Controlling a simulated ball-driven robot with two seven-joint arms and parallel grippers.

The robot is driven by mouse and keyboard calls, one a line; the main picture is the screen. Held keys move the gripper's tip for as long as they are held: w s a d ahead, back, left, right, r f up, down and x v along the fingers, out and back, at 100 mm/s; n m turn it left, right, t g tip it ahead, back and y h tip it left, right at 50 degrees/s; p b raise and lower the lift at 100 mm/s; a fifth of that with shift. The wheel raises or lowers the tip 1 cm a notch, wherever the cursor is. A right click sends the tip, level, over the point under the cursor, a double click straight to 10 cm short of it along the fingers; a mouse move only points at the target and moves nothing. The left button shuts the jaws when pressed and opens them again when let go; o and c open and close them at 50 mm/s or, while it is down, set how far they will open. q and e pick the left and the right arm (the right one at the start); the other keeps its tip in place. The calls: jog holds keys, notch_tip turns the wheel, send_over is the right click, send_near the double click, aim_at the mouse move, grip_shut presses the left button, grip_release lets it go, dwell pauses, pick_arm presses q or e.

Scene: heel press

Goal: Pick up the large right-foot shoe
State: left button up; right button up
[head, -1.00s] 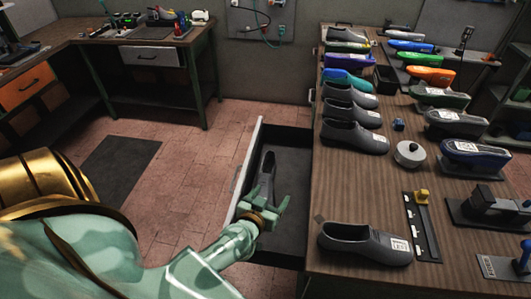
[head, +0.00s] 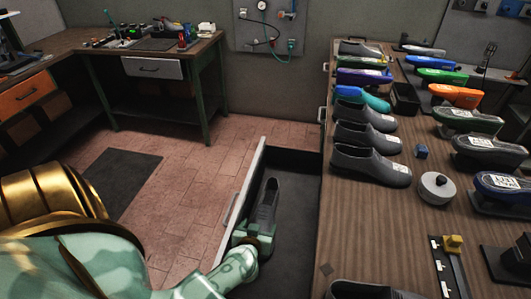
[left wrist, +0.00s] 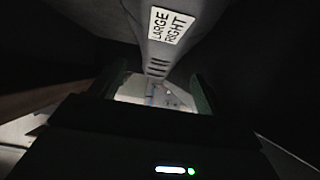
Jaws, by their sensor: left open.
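The large right-foot shoe (head: 264,205) is dark grey and lies in the open drawer, its toe towards me hidden by my gripper in the head view. In the left wrist view its white label (left wrist: 171,25) reads "LARGE RIGHT". My left gripper (head: 255,234) is down in the drawer at the near end of the shoe. In the left wrist view the open fingers (left wrist: 158,92) stand on either side of the shoe's narrow part. I cannot tell whether they touch it. My right gripper is not in view.
The drawer front (head: 244,190) stands close to the left of my gripper. The drawer floor beyond the shoe looks free.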

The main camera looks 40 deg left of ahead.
aim_at(263, 216)
pick_arm(q)
jog(key=shift+x, duration=0.85)
jog(key=b+x, duration=0.3)
jog(key=x, duration=0.2)
jog(key=shift+w, duration=0.2)
jog(key=shift+w+a, duration=0.15)
jog(key=shift+r, duration=0.15)
jog(key=c, duration=1)
jog(key=shift+c, duration=0.2)
jog(key=shift+r, duration=0.15)
